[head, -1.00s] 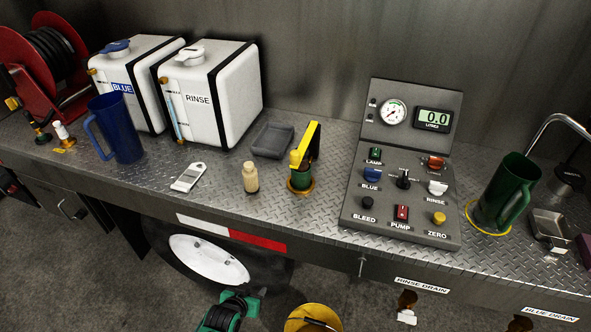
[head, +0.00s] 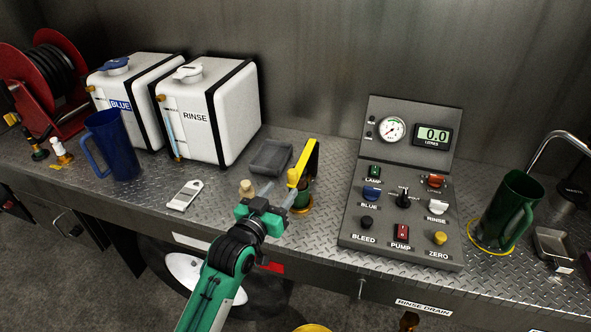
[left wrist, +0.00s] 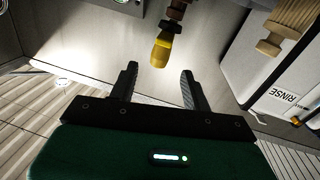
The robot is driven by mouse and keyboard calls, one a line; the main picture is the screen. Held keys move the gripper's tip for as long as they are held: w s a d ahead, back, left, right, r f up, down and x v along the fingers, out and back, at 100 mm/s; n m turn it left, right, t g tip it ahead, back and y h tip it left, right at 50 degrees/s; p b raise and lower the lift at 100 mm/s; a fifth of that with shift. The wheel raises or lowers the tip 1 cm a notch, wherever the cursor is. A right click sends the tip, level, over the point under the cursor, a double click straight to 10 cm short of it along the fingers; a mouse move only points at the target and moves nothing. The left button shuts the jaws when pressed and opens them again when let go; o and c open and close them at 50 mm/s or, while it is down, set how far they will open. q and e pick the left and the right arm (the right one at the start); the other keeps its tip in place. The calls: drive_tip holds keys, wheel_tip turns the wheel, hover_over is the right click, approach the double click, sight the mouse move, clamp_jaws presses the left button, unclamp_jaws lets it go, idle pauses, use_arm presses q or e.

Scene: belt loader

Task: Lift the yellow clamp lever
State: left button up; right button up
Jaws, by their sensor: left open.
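The yellow clamp lever (head: 312,158) stands upright on a small green fitting with a brass ring base (head: 303,209) on the metal bench. My left gripper (head: 284,200) is just left of and in front of the fitting, pointing toward it, open and empty. In the left wrist view, a yellow end (left wrist: 161,52), seemingly the lever's, lies just beyond and between my left fingertips (left wrist: 160,70), apart from them. The lower part of the fitting is partly hidden by my gripper in the head view. My right gripper is not in view.
The control panel (head: 350,228) stands to the right. The RINSE tank (head: 235,110) stands back left.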

sight(296, 172)
use_arm(q)
drive_tip(key=p+x, duration=0.1)
drive_tip(key=x, duration=0.8)
drive_tip(key=shift+w+p, duration=0.15)
drive_tip(key=shift+p, duration=0.25)
drive_tip(key=shift+c, duration=0.4)
clamp_jaws()
